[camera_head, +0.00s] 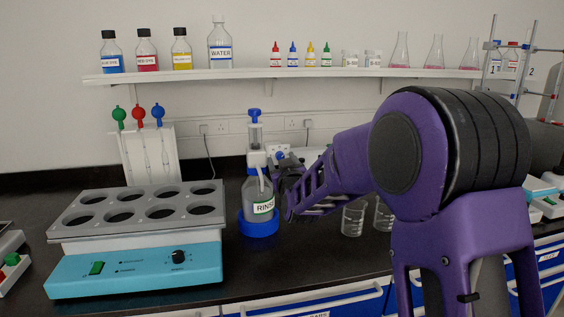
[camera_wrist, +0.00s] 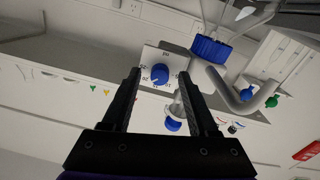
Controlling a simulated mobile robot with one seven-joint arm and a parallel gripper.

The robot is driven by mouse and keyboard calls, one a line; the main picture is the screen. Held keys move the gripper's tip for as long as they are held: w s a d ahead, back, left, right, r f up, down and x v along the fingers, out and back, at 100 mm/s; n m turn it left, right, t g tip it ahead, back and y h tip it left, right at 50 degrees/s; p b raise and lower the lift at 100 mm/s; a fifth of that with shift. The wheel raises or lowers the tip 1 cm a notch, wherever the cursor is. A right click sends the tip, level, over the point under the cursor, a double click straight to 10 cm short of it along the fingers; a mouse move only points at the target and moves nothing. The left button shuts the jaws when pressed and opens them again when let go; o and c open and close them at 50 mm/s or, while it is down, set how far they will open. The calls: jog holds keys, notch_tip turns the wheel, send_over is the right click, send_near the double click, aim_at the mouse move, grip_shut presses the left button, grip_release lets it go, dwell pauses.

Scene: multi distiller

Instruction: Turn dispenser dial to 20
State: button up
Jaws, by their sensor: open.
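The dispenser (camera_head: 256,160) is a white and clear pump with a blue top, on a bottle labelled RINSE (camera_head: 260,195) in a blue base (camera_head: 258,228). Its blue dial (camera_wrist: 160,74) sits on a white scale plate with small numbers in the wrist view. The exact setting is too small to read. My gripper (camera_head: 286,172) is just right of the dispenser in the head view. In the wrist view its two black fingers are apart, one each side of the dial. No contact with the dial can be made out.
A teal heating unit (camera_head: 140,265) with round wells stands left of the bottle. Glass beakers (camera_head: 353,217) stand to the right, near my arm. A wall shelf (camera_head: 300,73) holds bottles and flasks. Pipettes on a rack (camera_head: 150,155) stand behind left.

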jog(key=v, duration=1.7)
jog(key=shift+s, duration=0.2)
